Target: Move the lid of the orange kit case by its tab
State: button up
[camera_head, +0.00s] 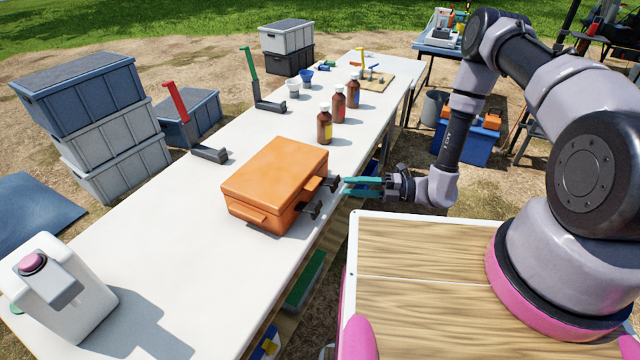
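The orange kit case (268,172) sits on the white table with its lid down. An orange tab (312,184) sticks out from its right side, between two black latches (312,210). Another orange piece (246,213) sticks out on its near left side. My gripper (346,186) is just right of the case, beyond the table's edge, with its teal fingers pointing left at the latch side. The fingers appear apart, with nothing seen between them. The fingertips are close to the far latch; whether they touch it cannot be told.
Brown bottles (339,103) stand behind the case on the white table (200,235). Red (178,105) and green (249,68) upright levers stand along the left edge. The table around the case is clear.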

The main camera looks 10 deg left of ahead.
aim_at(318, 184)
jog(key=a, duration=0.9)
jog(key=shift+s, duration=0.15)
grip_shut()
dwell(1.0)
